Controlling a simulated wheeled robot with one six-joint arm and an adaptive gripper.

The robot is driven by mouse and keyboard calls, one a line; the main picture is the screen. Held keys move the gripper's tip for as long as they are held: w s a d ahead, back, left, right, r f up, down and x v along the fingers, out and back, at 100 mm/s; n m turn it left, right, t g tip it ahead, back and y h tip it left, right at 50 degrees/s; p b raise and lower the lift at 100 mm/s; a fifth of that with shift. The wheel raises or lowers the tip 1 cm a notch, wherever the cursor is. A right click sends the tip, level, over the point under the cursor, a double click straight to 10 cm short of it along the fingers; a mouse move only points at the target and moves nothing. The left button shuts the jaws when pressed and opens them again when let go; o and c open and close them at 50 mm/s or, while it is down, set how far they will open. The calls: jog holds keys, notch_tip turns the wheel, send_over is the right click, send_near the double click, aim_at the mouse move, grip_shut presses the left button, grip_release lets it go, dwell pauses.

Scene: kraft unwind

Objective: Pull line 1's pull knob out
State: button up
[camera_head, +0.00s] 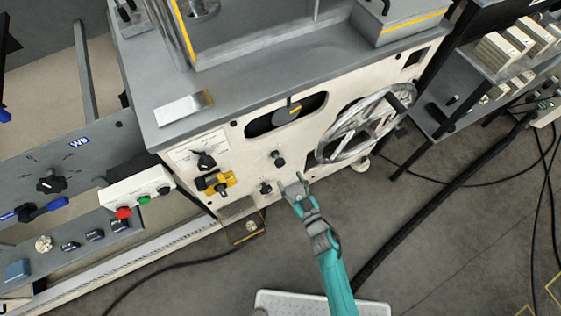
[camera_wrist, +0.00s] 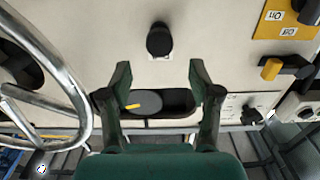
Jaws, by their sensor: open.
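The white machine panel (camera_head: 240,150) carries two small black knobs, an upper one (camera_head: 278,158) under the dark slot and a lower one (camera_head: 265,187). I cannot read which is the pull knob. My gripper (camera_head: 292,182) is open and empty in front of the panel, to the right of the lower knob and below the upper one in the head view. In the wrist view a round black knob (camera_wrist: 160,38) shows beyond the open fingertips (camera_wrist: 160,72), centred between them and apart from both. Nothing is hidden between the fingers.
A metal handwheel (camera_head: 365,125) stands out right of the knobs and shows at the left in the wrist view (camera_wrist: 70,75). Left of the knobs are a yellow-plated switch (camera_head: 217,183) and a black rotary knob (camera_head: 205,160). Open floor (camera_head: 420,240) lies at the lower right.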

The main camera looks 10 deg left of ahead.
aim_at(281, 165)
jog(key=x, duration=0.8)
grip_shut()
